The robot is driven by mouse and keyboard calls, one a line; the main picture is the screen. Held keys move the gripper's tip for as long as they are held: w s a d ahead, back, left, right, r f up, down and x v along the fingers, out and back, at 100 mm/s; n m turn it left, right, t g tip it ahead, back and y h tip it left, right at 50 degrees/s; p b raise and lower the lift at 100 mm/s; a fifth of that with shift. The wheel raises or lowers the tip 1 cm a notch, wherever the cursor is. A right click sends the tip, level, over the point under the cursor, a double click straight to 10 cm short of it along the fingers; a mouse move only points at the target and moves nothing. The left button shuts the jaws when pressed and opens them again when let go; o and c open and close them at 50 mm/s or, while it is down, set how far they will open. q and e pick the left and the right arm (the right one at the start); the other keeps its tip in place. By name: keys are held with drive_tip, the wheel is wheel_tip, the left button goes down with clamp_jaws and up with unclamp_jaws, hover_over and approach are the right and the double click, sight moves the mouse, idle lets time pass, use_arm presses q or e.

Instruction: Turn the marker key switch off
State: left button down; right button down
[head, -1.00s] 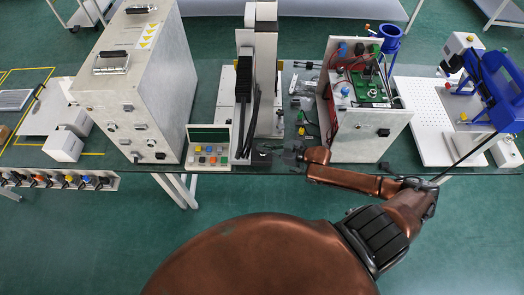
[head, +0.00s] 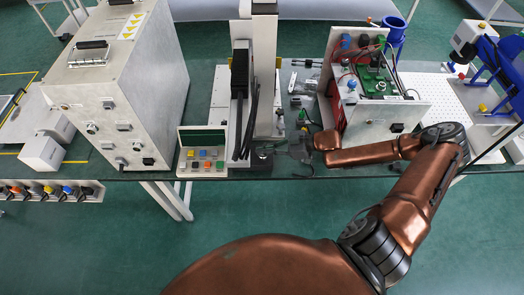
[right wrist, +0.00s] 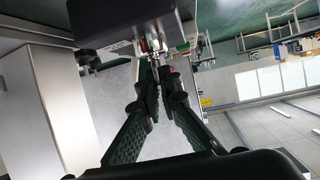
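I cannot make out the marker key switch for certain. The grey cabinet (head: 115,95) at the left has small switches and sockets on its front face. A small control box with coloured buttons (head: 205,160) stands between it and the lift column (head: 263,70). My right gripper (head: 284,150) is low in front of the column's foot, to the right of the button box. In the right wrist view its fingers (right wrist: 162,88) show a narrow gap with nothing seen held. Beyond the tips is a small metallic part (right wrist: 153,44) below a black housing (right wrist: 125,20). My left gripper is out of view.
An open unit with a green circuit board (head: 372,82) stands right of my right gripper. Small loose parts (head: 300,100) lie between it and the column. A white perforated plate (head: 440,95) is farther right. A row of coloured knobs (head: 50,190) lines the front left.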

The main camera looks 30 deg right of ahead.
drive_tip(key=shift+r, duration=0.1)
drive_tip(key=c, duration=2.2)
unclamp_jaws()
drive_tip(key=shift+o, duration=0.2)
wheel_tip(320, 180, up, 10)
drive_tip(key=shift+f, duration=0.1)
